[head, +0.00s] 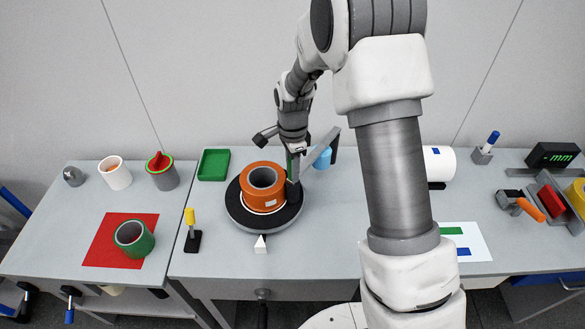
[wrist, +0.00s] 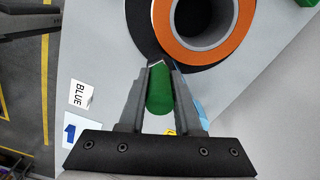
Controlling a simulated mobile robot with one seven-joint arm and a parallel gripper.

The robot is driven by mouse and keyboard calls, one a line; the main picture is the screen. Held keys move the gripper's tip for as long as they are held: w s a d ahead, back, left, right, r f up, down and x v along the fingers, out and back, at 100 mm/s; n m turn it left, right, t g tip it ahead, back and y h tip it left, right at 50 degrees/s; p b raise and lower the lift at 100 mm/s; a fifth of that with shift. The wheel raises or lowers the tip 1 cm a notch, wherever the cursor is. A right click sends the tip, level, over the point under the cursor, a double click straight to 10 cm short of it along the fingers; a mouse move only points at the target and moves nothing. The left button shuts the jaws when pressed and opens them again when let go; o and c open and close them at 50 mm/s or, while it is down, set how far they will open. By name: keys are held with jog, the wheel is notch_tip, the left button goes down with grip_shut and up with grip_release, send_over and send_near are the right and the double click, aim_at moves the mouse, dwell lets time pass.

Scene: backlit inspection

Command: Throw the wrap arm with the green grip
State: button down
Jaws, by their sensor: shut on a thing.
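The wrap arm's green grip (wrist: 160,92) is upright between the two fingers of my gripper (wrist: 159,68) in the wrist view. My gripper is shut on it. In the head view my gripper (head: 292,150) is at the back right of the round turntable, and a bit of the green grip (head: 289,164) shows below it. An orange ring-shaped part (head: 263,188) stands on the black turntable (head: 236,212), just left of the grip. The rest of the wrap arm is largely hidden by my gripper, so I cannot tell its exact angle.
A yellow-topped post (head: 190,225) and white pointer (head: 260,245) stand near the turntable. A green tray (head: 213,165) lies behind it, a blue object (head: 323,159) to its right. A green cup (head: 130,240) sits on a red mat (head: 100,250). My arm hides the bench's right-middle.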

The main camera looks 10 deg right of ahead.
jog(key=shift+s+d+b, duration=0.2)
jog(key=shift+s+d, duration=0.25)
jog(key=shift+d, duration=0.2)
jog(key=shift+s+d+b, duration=0.15)
jog(key=shift+s+d, duration=0.3)
jog(key=shift+d, duration=0.15)
jog(key=c, duration=0.6)
grip_release()
jog(key=shift+r, duration=0.1)
notch_tip(320, 180, up, 17)
jog(key=shift+r, duration=0.15)
